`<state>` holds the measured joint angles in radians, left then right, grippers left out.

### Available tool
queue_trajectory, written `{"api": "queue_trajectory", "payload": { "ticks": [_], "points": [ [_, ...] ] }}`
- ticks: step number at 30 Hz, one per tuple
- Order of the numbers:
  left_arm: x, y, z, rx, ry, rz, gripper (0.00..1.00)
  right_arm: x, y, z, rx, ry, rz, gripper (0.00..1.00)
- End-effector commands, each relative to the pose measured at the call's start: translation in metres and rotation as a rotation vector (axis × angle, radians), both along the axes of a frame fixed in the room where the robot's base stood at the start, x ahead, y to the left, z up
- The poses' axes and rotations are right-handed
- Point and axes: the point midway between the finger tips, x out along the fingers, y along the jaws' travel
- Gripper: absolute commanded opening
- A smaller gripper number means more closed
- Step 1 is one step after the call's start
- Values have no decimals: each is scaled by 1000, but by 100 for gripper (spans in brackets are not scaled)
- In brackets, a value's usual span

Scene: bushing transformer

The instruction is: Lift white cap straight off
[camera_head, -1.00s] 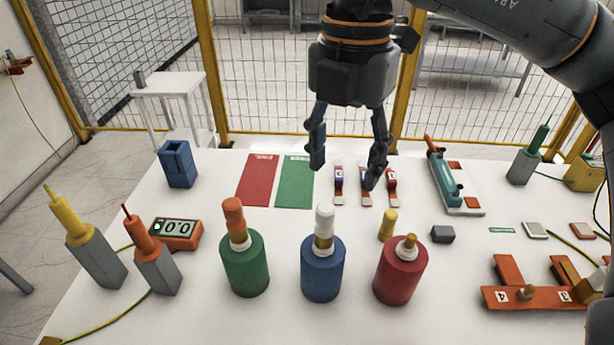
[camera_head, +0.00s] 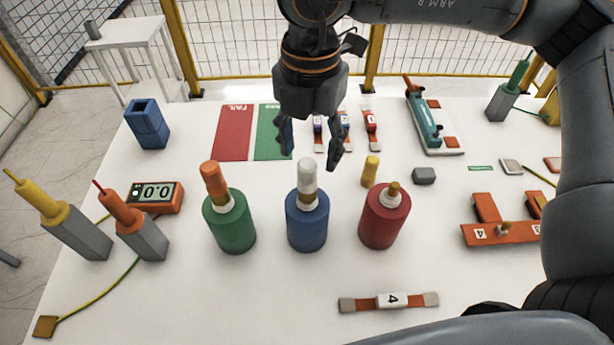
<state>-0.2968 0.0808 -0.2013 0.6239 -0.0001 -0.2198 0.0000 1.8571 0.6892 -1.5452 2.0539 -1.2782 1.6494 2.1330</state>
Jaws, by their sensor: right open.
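The white cap (camera_head: 307,176) sits upright on the neck of the blue cylinder (camera_head: 307,222), in the middle of the row of three cylinders. My right gripper (camera_head: 310,160) is open, pointing down. Its two fingers are spread to the left and right of the cap's top in the picture; I cannot tell whether they are level with it or still above and behind it. No touch with the cap is visible. My left gripper is not in view.
A green cylinder (camera_head: 230,224) with an orange cap (camera_head: 214,181) stands left. A red cylinder (camera_head: 384,220) stands right, with a yellow cap (camera_head: 370,170) beside it. An orange strip marked 4 (camera_head: 390,301) lies in front. Red (camera_head: 233,135) and green mats lie behind.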

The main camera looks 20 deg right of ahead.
Motion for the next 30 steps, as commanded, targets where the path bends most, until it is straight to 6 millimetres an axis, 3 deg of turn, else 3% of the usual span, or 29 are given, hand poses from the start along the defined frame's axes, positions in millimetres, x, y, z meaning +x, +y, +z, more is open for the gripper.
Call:
{"api": "queue_trajectory", "payload": {
  "ticks": [3, 9, 16, 17, 25, 30],
  "points": [
    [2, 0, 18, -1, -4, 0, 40, -1, 3, -14, -3, 6, 2, 56],
    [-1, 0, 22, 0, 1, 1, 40, -1, 3, -39, -1, 2, 1, 56],
    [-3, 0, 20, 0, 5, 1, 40, 0, 3, -42, -1, 1, 1, 56],
    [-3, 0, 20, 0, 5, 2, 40, 0, 3, -42, -1, 1, 1, 54],
    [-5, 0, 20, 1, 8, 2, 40, 0, 3, -42, -1, 1, 1, 0],
    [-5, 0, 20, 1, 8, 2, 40, 0, 3, -41, 0, 0, 1, 0]
  ]
}}
